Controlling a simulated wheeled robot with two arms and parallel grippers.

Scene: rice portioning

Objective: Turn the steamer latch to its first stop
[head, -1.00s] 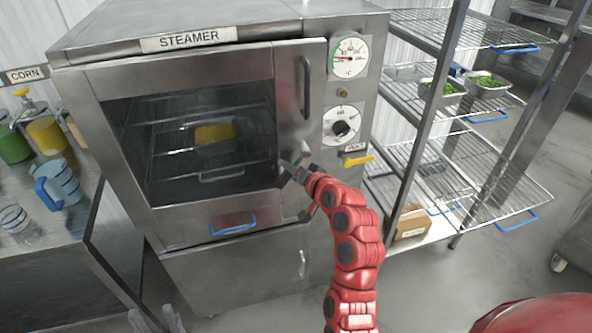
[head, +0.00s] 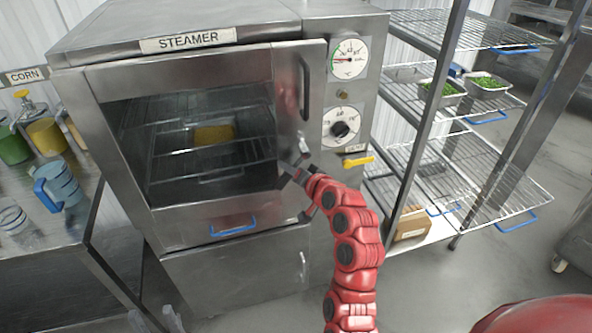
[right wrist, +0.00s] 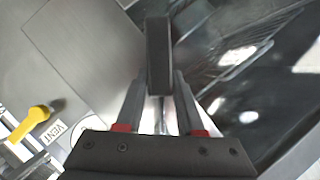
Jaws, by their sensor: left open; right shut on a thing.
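The steamer (head: 190,275) stands at the centre left with its glazed door (head: 180,75) against the front. My right gripper (head: 294,176) is at the door's right side, below the upright dark handle (head: 305,88). It is shut on the steamer latch, a dark bar (right wrist: 158,50) between the fingers in the right wrist view. In the head view the gripper hides most of the latch, so its exact angle is hard to tell. My left gripper (head: 155,320) is open and empty at the bottom left edge, partly out of frame.
A yellow vent lever (head: 358,161), dial (head: 341,128) and gauge (head: 348,57) sit right of the door. A pan of corn (head: 213,135) is inside. A wire rack (head: 480,150) stands to the right; a counter with a blue-handled jug (head: 62,185) to the left.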

